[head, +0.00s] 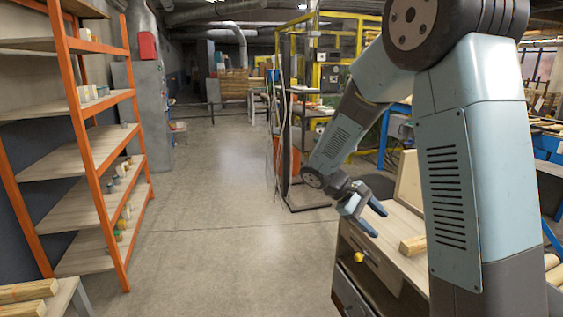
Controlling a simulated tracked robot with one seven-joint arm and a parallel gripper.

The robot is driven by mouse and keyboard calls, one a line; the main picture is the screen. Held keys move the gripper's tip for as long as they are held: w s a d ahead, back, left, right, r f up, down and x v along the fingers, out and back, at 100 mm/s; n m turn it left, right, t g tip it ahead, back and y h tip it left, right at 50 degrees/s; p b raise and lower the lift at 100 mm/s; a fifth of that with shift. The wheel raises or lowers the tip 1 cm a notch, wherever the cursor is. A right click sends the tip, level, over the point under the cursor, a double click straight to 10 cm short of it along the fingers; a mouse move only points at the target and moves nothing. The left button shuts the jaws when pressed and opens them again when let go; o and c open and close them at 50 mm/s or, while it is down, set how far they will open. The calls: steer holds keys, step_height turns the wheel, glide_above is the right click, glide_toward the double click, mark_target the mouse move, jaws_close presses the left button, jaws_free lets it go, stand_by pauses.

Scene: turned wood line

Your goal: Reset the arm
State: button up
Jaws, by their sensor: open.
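My gripper (372,213) is in the head view, right of the middle, at the end of my blue-grey arm. Its two fingers are apart and nothing shows between them. It hangs over the front left part of a wooden cabinet (401,238), above the top and apart from the wooden piece there. My arm is bent, with its elbow high at the upper right and the forearm sloping down to the left. My upper arm hides part of the cabinet and what lies behind it.
An orange-framed shelf rack (98,150) stands at left. A bench with turned wood (28,291) is at lower left. The concrete floor (215,210) between is clear.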

steer(key=s+r+m+t+y, duration=0.3)
steer(key=s+r, duration=0.4)
steer(key=s, duration=0.4)
steer(key=s+a+r+m+t+y, duration=0.1)
steer(key=s+r+m+t+y, duration=0.3)
steer(key=s, duration=0.7)
step_height(320, 180, up, 4)
steer(key=y, duration=0.2)
steer(key=shift+s+a+m+y, duration=0.15)
steer(key=shift+s+m+y, duration=0.15)
